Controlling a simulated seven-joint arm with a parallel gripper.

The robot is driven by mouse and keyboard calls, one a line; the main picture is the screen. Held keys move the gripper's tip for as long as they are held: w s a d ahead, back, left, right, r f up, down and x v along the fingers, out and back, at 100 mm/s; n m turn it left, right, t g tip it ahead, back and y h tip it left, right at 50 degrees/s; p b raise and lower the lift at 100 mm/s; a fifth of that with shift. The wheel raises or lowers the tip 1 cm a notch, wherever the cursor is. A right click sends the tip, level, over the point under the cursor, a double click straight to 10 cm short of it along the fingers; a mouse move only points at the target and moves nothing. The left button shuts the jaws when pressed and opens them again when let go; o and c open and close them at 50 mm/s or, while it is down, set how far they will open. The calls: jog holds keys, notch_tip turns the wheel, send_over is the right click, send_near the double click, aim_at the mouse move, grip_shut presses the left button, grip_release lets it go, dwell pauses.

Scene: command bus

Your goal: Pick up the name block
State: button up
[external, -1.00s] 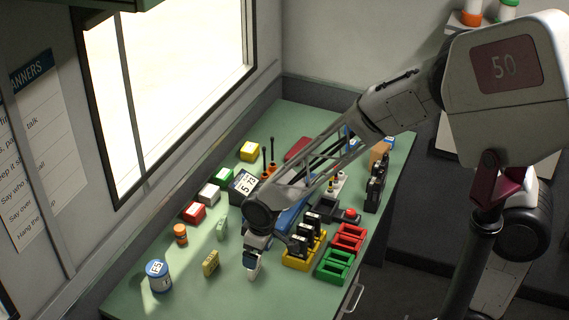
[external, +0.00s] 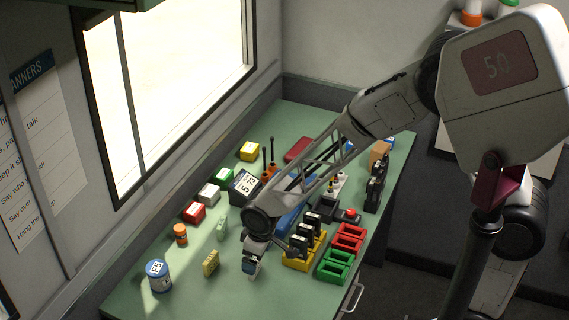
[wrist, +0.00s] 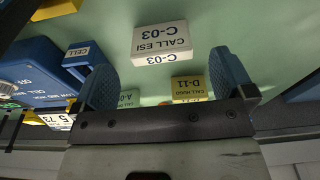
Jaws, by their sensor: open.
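The task does not say which name block. A yellow block (wrist: 189,88) marked "D-11" and a pale green block (wrist: 128,98) are partly hidden behind my gripper's edge. The external view shows the yellow block (external: 211,263) and the green block (external: 222,228) standing left of my gripper (external: 252,270). There the white block cannot be told apart from the gripper. In the wrist view my gripper (wrist: 162,68) is open, with nothing held.
A yellow rack (external: 297,263) with black radios stands close right of my gripper, with red (external: 348,238) and green (external: 335,266) trays beyond. A white-and-blue can (external: 158,276) stands at left. The front of the green table (external: 215,302) is clear.

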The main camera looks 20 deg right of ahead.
jog(key=shift+w+a+f, duration=0.15)
jog(key=shift+a+f, duration=0.05)
jog(key=shift+f, duration=1.1)
jog(key=shift+w+a+f, duration=0.1)
jog(key=shift+a+f, duration=0.1)
jog(key=shift+f, duration=1.05)
jog(key=c, duration=1)
jog(key=shift+r, duration=0.1)
jog(key=shift+r, duration=0.8)
notch_tip(320, 180, up, 2)
jog(key=shift+r, duration=0.1)
jog(key=s+d, duration=0.3)
jog(key=s, duration=0.1)
jog(key=s+d, duration=0.3)
jog(key=d, duration=0.1)
jog(key=s+d+r, duration=0.1)
jog(key=s+d, duration=0.3)
jog(key=shift+s, duration=0.3)
